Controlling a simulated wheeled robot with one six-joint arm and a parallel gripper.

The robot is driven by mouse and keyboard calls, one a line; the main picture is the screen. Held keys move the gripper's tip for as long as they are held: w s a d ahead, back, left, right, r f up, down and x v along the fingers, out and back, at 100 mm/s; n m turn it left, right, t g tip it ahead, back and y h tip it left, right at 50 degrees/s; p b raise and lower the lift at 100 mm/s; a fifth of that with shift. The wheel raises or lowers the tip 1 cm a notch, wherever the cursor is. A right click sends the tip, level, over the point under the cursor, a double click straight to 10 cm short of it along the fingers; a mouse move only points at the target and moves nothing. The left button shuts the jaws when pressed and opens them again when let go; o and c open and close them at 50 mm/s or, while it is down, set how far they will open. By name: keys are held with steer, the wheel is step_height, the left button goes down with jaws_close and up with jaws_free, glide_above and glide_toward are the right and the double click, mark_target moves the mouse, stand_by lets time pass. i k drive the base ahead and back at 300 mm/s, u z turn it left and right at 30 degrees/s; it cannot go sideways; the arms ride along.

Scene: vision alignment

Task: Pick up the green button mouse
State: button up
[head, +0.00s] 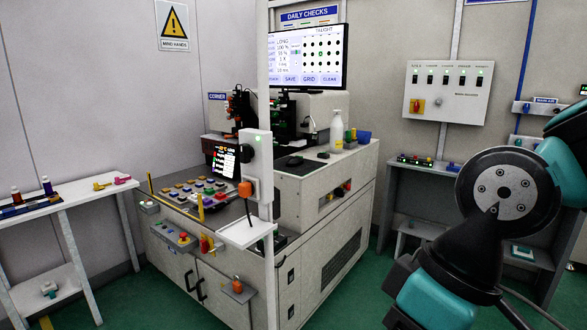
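A small dark mouse-shaped thing (294,160) lies on the black mat on top of the grey machine cabinet, below the monitor. It looks to have a green spot, but it is too small to be sure that it is the green button mouse. Another small dark thing (323,155) lies to its right, near the white bottle. My teal and black arm fills the right side of the view, well apart from the cabinet top. I cannot make out any gripper fingers on it.
A white bottle (337,132) stands at the cabinet's back right. A pale post (264,80) with a control box (257,160) rises in front of the cabinet. A button panel (195,192) is at the front left. A white side table (75,195) stands at left.

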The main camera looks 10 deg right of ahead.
mark_target(295, 160)
steer(key=z, duration=0.85)
steer(key=i, duration=2.55)
steer(key=u, duration=1.3)
steer(key=i, duration=0.55)
steer(key=u, duration=0.4)
